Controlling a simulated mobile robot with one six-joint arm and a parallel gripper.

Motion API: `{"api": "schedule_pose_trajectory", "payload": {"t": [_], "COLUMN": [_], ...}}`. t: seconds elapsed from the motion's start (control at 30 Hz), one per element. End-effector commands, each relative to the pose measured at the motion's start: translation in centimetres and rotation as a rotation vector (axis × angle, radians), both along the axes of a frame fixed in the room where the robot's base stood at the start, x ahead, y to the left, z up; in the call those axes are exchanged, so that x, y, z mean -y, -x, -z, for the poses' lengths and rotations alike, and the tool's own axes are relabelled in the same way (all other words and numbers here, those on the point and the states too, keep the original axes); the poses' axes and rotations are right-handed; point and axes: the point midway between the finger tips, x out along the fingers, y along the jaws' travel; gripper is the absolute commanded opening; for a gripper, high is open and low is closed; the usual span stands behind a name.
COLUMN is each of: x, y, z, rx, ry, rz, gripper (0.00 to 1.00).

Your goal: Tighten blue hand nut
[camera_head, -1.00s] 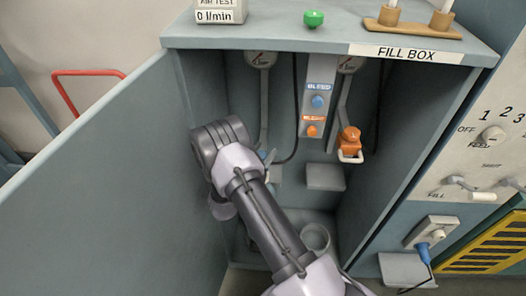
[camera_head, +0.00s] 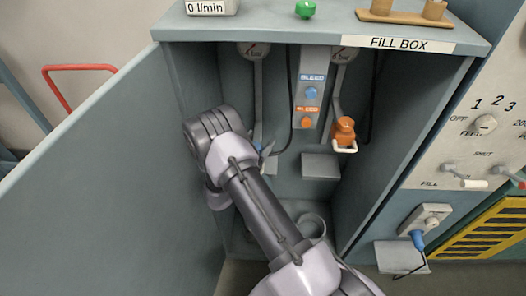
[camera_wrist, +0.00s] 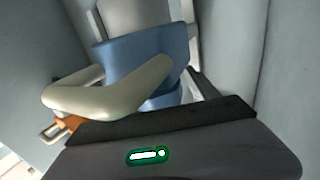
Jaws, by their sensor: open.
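The blue hand nut (camera_wrist: 148,55) fills the upper middle of the wrist view, with a beige, bent handle (camera_wrist: 115,95) in front of it. In the head view only a small blue bit (camera_head: 258,147) shows beside my wrist, inside the fill box, below the left gauge. My gripper (camera_head: 267,158) is open and close to the nut. My arm hides most of it in the head view. In the wrist view the dark gripper body (camera_wrist: 170,145) lies just below the nut. I cannot tell whether the jaws touch it.
An orange hand nut (camera_head: 345,131) with a pale handle hangs to the right in the fill box. The open door (camera_head: 100,180) flanks my arm on the left. A small grey ledge (camera_head: 321,166) juts from the back wall.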

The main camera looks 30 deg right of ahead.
Motion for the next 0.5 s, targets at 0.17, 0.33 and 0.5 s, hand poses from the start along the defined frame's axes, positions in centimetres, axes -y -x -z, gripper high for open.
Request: {"api": "schedule_pose_trajectory", "payload": {"t": [0.17, 0.33, 0.5], "x": [-0.5, -2.2, -3.9], "y": [1.4, 6.4, 11.3], "z": [-3.3, -3.6, -4.0], "rx": [-0.006, -0.007, -0.006], "ry": [0.001, 0.002, 0.001], "rz": [-0.002, -0.003, -0.003], "gripper": [0.69, 0.69, 0.69]}}
